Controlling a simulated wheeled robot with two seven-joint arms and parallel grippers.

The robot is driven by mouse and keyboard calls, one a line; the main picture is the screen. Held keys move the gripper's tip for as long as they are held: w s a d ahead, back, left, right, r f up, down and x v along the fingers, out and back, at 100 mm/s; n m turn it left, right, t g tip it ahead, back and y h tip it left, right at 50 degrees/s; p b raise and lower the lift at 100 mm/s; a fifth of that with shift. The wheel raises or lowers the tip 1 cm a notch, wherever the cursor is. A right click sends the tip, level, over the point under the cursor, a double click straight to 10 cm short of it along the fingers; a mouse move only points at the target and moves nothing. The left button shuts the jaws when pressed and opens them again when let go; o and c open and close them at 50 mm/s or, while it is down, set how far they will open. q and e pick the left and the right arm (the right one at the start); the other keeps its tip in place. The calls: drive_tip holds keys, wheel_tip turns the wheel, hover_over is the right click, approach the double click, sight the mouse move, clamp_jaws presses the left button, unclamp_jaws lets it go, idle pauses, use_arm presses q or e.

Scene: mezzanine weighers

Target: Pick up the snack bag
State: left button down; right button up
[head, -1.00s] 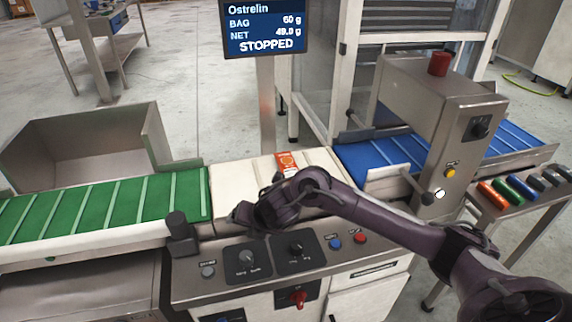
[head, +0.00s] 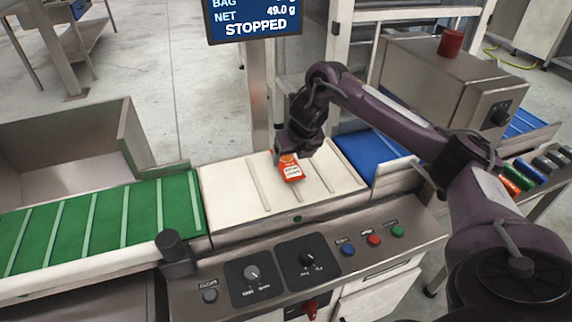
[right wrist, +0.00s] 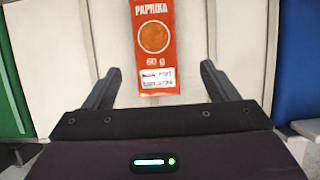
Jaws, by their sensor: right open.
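The snack bag (head: 291,171) is orange-red with a white label and lies on the cream weighing belt between the green and blue belts. In the right wrist view the snack bag (right wrist: 154,45) reads "PAPRIKA" and "60 g", and its top runs out of the frame. My right gripper (head: 288,152) is just above the far end of the bag in the head view, hiding part of it. In the right wrist view my right gripper (right wrist: 160,80) is open, with one finger on each side of the bag's lower end and a gap to both. My left gripper is not in view.
The cream weighing belt (head: 231,190) has raised ribs. A green belt (head: 110,220) lies left, a blue belt (head: 366,150) right, beside a steel housing (head: 430,85). A display (head: 252,18) on a post behind reads "STOPPED". A control panel (head: 235,262) runs along the front.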

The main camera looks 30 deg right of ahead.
sight(290, 165)
drive_tip(key=x, duration=0.4)
drive_tip(key=shift+s+a+f, duration=0.1)
drive_tip(key=shift+s+a, duration=0.05)
drive_tip(key=shift+a, duration=0.15)
drive_tip(key=shift+w+f, duration=0.25)
drive_tip(key=shift+f, duration=0.25)
drive_tip(key=c, duration=1.1)
drive_tip(key=shift+r, duration=0.15)
drive_tip(key=shift+c, duration=0.2)
